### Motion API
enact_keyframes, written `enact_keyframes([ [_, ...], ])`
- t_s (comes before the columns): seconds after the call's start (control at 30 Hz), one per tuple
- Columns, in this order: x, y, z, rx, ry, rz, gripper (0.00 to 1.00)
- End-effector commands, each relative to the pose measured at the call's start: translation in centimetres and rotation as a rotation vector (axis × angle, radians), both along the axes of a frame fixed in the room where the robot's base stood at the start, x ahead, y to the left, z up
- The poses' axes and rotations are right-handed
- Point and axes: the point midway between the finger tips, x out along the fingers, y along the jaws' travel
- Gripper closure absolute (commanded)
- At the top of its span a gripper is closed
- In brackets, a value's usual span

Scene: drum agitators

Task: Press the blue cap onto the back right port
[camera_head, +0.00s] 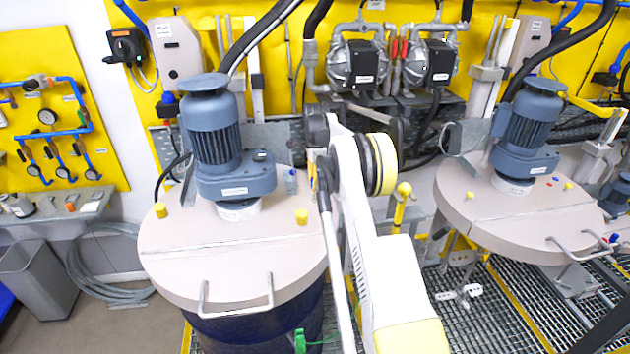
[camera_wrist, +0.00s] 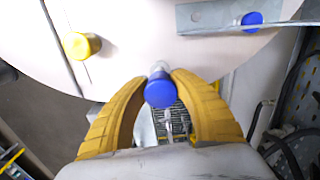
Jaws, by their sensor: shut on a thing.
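In the wrist view my gripper (camera_wrist: 160,84) has two curved yellow fingers, closed around a round blue cap (camera_wrist: 160,90). A pale grey stub (camera_wrist: 159,68) shows just beyond the cap, near the rim of a beige drum lid (camera_wrist: 135,25). I cannot tell whether the cap touches a port or sits on it. In the head view the left drum lid (camera_head: 240,250) carries a blue-grey motor (camera_head: 215,135). My arm stands at the lid's right rim and hides the gripper and the cap there.
A yellow cap (camera_wrist: 80,45) sits on the lid in the wrist view. A metal plate (camera_wrist: 205,16) with another blue cap (camera_wrist: 252,20) lies to the right. In the head view a second drum lid (camera_head: 520,215) stands at the right, and pumps (camera_head: 357,65) hang behind.

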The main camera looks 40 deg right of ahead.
Motion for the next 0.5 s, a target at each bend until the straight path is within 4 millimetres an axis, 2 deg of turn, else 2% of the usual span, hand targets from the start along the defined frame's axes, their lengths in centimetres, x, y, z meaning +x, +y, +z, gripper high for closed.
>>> enact_keyframes([
  [0.1, 0.0, 0.01, -0.56, 0.0, 0.0, 0.0, 0.86],
  [0.5, 0.0, 0.02, -0.76, 0.0, 0.0, 0.0, 0.86],
])
